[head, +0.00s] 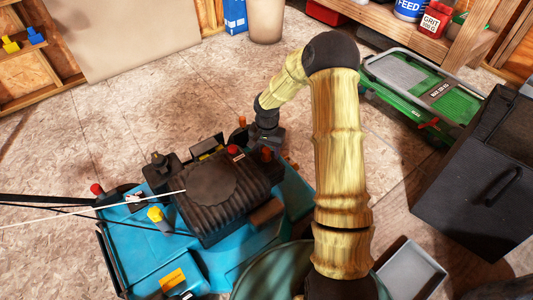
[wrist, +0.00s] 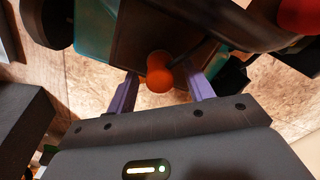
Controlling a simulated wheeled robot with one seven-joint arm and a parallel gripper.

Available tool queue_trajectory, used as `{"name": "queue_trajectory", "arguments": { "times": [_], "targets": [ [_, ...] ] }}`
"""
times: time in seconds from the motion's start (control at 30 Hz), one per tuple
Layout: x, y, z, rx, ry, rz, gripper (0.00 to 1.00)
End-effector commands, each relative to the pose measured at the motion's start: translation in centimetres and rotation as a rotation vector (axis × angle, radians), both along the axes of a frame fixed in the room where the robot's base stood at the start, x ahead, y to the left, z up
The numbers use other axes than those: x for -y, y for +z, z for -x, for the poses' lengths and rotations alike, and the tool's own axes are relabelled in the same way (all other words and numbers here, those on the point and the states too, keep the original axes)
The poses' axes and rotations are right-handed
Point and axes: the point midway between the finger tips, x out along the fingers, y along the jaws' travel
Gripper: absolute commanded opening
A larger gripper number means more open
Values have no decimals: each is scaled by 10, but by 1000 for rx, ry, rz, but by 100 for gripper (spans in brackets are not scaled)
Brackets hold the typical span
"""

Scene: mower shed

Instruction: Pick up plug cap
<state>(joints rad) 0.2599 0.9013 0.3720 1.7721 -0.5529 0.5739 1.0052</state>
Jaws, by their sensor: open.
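A blue mower (head: 150,255) with a black ribbed engine (head: 215,195) stands on the floor. Several small red or orange caps show on it, one on top of the engine (head: 232,150). In the wrist view an orange, round-ended plug cap (wrist: 158,76) sits between the two purple fingers of my gripper (wrist: 162,82), with a gap on each side. A dark lead seems to run from it. My gripper is open and holds nothing. In the head view my gripper (head: 267,142) is low at the engine's far right end, its fingers mostly hidden.
A black box (head: 480,180) and a green and grey machine (head: 430,90) stand to the right. A grey tray (head: 412,272) lies at the lower right. A wooden shelf (head: 440,25) is at the back. Floor is clear behind the mower.

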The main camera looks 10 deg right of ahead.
Motion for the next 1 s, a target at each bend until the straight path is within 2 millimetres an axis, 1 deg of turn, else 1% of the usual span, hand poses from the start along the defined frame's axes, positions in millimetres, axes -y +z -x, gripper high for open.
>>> {"name": "queue_trajectory", "arguments": {
  "times": [0.17,0.27,0.3,0.43,0.47,0.77,0.87,1.0],
  "targets": [
    [0,0,0,0,0,0,52],
    [0,0,0,0,0,0,35],
    [0,0,0,0,0,0,27],
    [0,0,0,0,0,0,1],
    [0,0,0,0,0,0,0],
    [0,2,0,0,0,0,0],
    [0,9,0,1,1,1,0],
    [0,28,0,2,0,1,0]
  ]
}}
